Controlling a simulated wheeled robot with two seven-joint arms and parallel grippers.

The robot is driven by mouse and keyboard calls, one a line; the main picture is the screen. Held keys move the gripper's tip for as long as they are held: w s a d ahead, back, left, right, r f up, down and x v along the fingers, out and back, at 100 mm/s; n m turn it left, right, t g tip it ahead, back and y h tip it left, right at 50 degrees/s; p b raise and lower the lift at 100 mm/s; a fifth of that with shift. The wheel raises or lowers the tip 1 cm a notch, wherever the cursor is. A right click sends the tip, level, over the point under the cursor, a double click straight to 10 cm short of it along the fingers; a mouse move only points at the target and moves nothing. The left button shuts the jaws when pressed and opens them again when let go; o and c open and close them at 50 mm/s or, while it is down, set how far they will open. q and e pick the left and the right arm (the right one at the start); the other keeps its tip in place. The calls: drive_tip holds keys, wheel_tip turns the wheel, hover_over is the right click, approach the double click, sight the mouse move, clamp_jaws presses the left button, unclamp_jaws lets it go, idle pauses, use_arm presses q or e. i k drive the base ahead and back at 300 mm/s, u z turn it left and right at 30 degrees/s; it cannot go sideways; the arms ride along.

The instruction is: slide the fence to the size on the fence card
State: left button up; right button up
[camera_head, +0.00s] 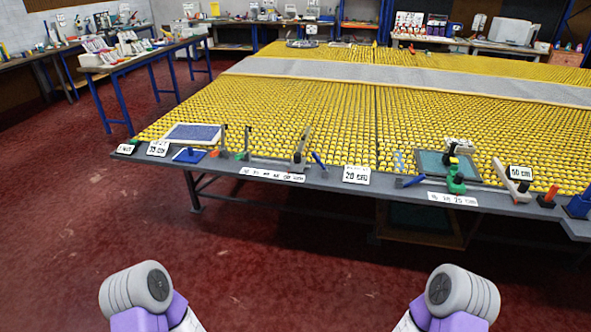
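On the front edge of the big table, a grey upright plate, which looks like a fence (300,150), stands on a low rail (262,159). A white number strip (272,175) lies in front of it; its figures are too small to read surely. A white card (356,175) reading about 20 cm stands right of it. Other cards stand at the left (158,148), seemingly 35 cm, and at the right (520,172), seemingly 50 cm. I cannot tell which is the fence card. Only my arm links show at the bottom; both grippers are out of view.
The table top (300,110) carries rows of yellow balls and a grey strip (420,78). A green-black device (455,178) with another number strip (452,199) stands at the right front. A blue-legged side table (140,55) is at the left. Red floor before the table is clear.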

sight(297, 164)
drive_tip(key=u, duration=0.65)
drive_tip(key=i, duration=1.45)
drive_tip(key=z, duration=0.45)
